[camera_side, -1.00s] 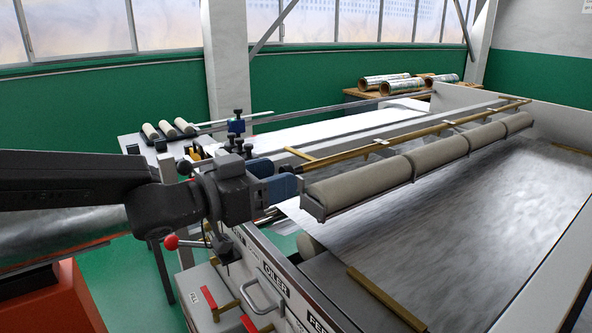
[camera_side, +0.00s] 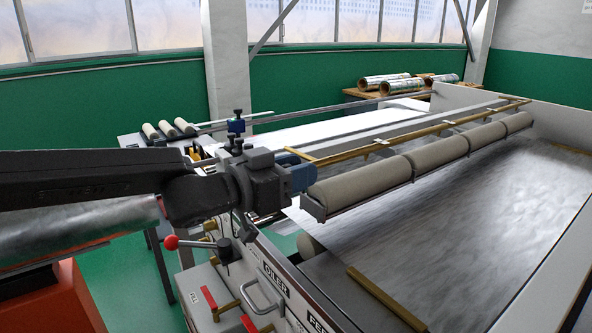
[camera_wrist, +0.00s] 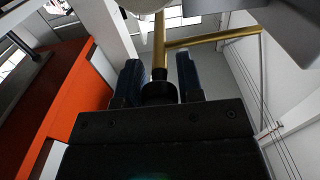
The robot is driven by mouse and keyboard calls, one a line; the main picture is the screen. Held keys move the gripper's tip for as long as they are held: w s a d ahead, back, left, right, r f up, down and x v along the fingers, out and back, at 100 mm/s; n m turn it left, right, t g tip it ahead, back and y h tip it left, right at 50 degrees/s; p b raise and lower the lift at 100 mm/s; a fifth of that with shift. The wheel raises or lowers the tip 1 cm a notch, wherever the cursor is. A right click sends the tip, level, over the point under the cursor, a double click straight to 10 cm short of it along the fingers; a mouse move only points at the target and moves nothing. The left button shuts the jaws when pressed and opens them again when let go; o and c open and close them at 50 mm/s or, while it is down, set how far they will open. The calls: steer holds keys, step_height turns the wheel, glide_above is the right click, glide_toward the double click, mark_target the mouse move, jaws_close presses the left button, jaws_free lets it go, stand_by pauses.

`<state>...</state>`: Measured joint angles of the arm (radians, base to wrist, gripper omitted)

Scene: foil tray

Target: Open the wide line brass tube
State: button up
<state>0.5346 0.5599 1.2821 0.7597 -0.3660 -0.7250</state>
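The long brass tube (camera_side: 420,132) runs above the row of felt rollers, with short brass branches along it. Its near end is at my gripper (camera_side: 300,178). In the wrist view the tube (camera_wrist: 159,50) points away from me and ends in a dark round knob (camera_wrist: 158,93). My gripper's two blue fingers (camera_wrist: 158,80) stand on either side of the knob and tube end, with a narrow gap visible on the right. The gripper looks open around the knob, not clamped. In the side view the fingers hide the knob.
The felt rollers (camera_side: 365,185) lie in a holder just beside the tube, close to my gripper. Below is a wide metal sheet (camera_side: 470,215). A red-knobbed lever (camera_side: 171,242) and a panel marked OILER (camera_side: 274,279) are under my arm.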

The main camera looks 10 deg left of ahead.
jaws_close()
steer(key=shift+r, duration=0.1)
steer(key=shift+w+a+r+n, duration=0.1)
steer(key=shift+r+n, duration=0.55)
steer(key=shift+n, duration=0.05)
steer(key=shift+w+a+r+n, duration=0.1)
steer(key=shift+r+n, duration=0.5)
steer(key=shift+n, duration=0.1)
steer(key=w+a+r+n, duration=0.4)
steer(key=r+n, duration=0.3)
steer(key=n, duration=0.3)
steer(key=shift+w+a+n, duration=0.3)
steer(key=shift+a+n, duration=0.1)
steer(key=shift+f, duration=0.1)
